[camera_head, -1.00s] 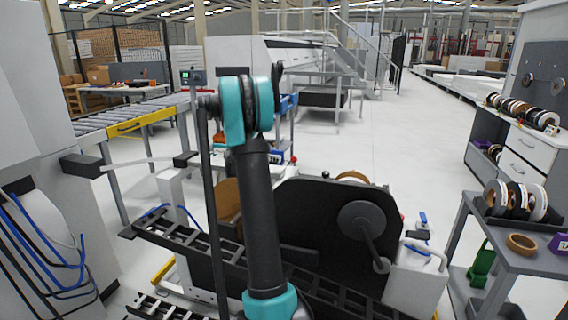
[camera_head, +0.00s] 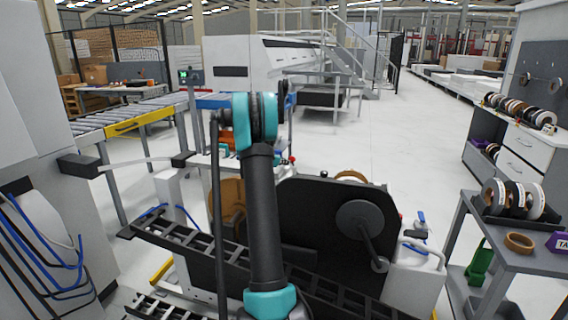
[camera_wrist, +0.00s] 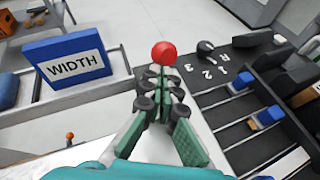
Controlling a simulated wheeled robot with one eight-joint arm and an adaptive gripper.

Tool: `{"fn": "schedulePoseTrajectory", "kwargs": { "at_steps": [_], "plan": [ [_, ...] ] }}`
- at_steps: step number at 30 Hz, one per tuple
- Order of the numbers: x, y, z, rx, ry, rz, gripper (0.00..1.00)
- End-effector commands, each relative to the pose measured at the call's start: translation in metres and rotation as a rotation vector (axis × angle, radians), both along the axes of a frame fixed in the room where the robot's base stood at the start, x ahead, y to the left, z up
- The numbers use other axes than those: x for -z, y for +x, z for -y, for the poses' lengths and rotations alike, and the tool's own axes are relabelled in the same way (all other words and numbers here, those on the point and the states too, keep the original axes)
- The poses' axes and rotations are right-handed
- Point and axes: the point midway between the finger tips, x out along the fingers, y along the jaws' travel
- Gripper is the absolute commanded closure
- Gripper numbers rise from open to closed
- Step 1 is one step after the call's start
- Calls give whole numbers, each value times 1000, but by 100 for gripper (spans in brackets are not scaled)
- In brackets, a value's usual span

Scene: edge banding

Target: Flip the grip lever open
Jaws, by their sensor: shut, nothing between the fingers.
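A red ball knob (camera_wrist: 164,54) shows in the wrist view, just beyond my fingertips. It looks like a lever's end, but its stem is hidden and I cannot tell whether it is the grip lever. A small red knob also shows in the head view (camera_head: 292,160), right of my arm. My gripper (camera_wrist: 160,82) is shut and empty, its green fingers with black pads close together just below the red knob. I cannot tell whether they touch it. In the head view my arm hides the gripper.
A blue sign reading WIDTH (camera_wrist: 70,62) stands left of my gripper. A dark panel with numbers (camera_wrist: 235,95), a black knob (camera_wrist: 206,47) and blue blocks (camera_wrist: 268,115) lies to the right. A black plate (camera_head: 330,240) stands close to my arm in the head view.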

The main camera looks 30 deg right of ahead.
Motion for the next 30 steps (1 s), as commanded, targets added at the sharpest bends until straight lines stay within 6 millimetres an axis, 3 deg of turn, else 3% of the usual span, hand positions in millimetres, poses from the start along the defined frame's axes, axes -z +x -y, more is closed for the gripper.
{"fn": "schedulePoseTrajectory", "kwargs": {
  "at_steps": [22,30],
  "plan": [
    [-11,8,9,1,78,-65,100],
    [-23,19,23,2,177,-151,100]
  ]
}}
